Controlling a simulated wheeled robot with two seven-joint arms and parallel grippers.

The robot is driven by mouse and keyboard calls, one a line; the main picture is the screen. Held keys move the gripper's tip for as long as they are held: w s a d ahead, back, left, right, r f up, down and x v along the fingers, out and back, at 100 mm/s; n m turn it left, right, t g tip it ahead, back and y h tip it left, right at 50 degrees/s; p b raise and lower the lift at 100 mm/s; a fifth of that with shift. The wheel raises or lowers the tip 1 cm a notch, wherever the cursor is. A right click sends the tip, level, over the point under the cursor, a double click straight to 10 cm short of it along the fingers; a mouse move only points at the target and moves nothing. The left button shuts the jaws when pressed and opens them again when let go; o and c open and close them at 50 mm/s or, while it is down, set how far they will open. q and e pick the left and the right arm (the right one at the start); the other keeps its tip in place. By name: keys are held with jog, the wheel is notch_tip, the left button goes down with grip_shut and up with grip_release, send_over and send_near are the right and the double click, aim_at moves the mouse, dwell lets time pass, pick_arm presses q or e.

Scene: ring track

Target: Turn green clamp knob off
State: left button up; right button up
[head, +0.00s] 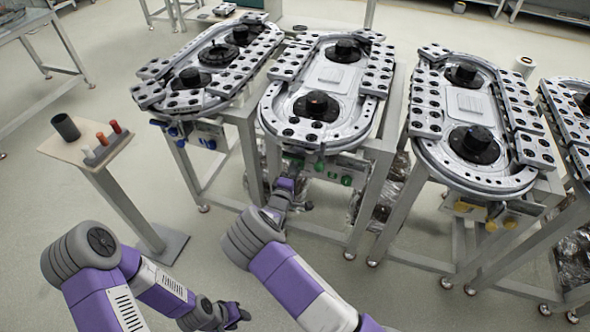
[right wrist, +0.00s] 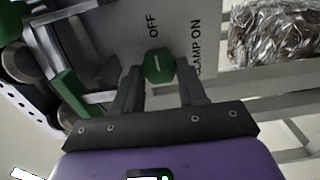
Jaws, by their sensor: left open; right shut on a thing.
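The green clamp knob (right wrist: 158,66) is on a grey panel in the right wrist view, between the words OFF and CLAMP ON. A short pale mark shows on its face; I cannot tell for sure which word it points to. My right gripper (right wrist: 160,82) is shut on this knob, with one finger on each side. In the head view my right gripper (head: 291,176) is at the front of the middle ring-track station (head: 338,142), hiding the held knob. My left gripper (head: 240,314) is open and empty, low over the floor, away from the stations.
Other green knobs (head: 346,180) sit right of my gripper on the same panel. Stations with blue (head: 207,143) and yellow (head: 510,221) knobs stand to either side. A small stand (head: 62,149) with a dark cup is at the left. The floor between is free.

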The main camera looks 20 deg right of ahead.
dwell(0.4)
jog(key=o, duration=1.1)
jog(key=shift+c, duration=0.2)
jog(key=p+v, duration=0.1)
jog(key=v, duration=0.6)
jog(key=shift+s+a+p, duration=0.15)
jog(key=shift+s+p, duration=0.1)
jog(key=shift+p, duration=0.15)
jog(key=shift+f, duration=0.1)
